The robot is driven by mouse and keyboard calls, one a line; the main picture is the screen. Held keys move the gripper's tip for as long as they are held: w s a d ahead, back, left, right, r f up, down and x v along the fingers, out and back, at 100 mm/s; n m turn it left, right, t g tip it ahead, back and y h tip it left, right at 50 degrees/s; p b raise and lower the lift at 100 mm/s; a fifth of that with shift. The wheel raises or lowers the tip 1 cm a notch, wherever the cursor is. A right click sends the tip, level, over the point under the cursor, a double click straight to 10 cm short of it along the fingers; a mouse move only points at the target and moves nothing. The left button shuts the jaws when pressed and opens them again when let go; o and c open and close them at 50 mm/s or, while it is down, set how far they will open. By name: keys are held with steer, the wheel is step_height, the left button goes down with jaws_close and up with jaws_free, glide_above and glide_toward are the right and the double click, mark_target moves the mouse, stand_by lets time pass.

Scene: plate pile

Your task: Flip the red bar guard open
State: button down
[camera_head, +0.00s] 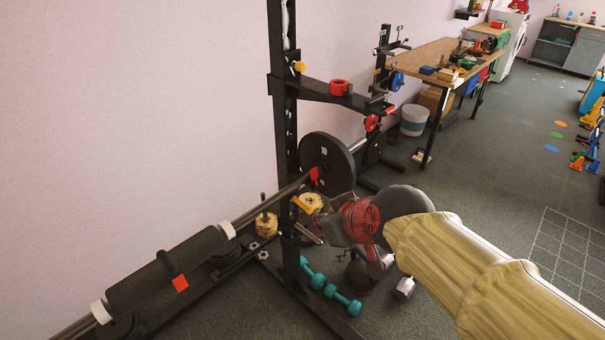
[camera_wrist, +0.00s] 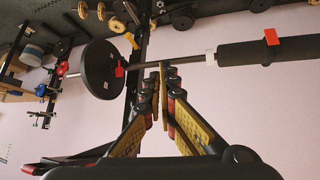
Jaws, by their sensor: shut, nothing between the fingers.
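A small red piece (camera_head: 314,175) sits on the barbell (camera_head: 268,197) against the black weight plate (camera_head: 327,150), beside the rack upright; I take it for the red bar guard. I cannot tell how far it is folded. In the wrist view the red piece (camera_wrist: 119,71) shows at the plate's face, left of my fingertips. My gripper (camera_wrist: 166,68) is shut and empty, its yellow-padded fingers together, tips near the bar in that picture; contact is unclear. In the head view the gripper (camera_head: 303,206) is right of the upright, below the plate, and partly hidden.
The black rack upright (camera_head: 284,110) stands close to my gripper. A foam pad (camera_head: 168,267) with an orange-red tag (camera_head: 180,283) is on the bar at lower left. Teal dumbbells (camera_head: 343,300) lie on the floor. Open floor (camera_head: 480,190) lies to the right.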

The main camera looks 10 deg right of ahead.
steer(key=w+a+f+n+t+h, duration=0.1)
steer(key=w+a+n+t, duration=0.2)
steer(key=w, duration=0.9)
steer(key=w+a+n+t, duration=0.2)
steer(key=w+a, duration=0.2)
steer(key=w, duration=0.9)
steer(key=w+d+f+n+t+h, duration=0.1)
steer(key=w+f+n+h, duration=0.1)
steer(key=w+f+h, duration=0.35)
steer(key=f+n+h, duration=0.1)
steer(key=f, duration=0.2)
steer(key=d+f+n+h, duration=0.1)
steer(key=f+h, duration=0.1)
steer(key=f, duration=0.2)
steer(key=d+f+h, duration=0.1)
steer(key=f+h, duration=0.1)
steer(key=f, duration=0.1)
steer(key=shift+s+f+n, duration=0.1)
steer(key=shift+f+n, duration=0.1)
steer(key=shift+n, duration=0.2)
steer(key=shift+d+g+h, duration=0.1)
steer(key=shift+g+h, duration=0.15)
steer(key=shift+g, duration=0.05)
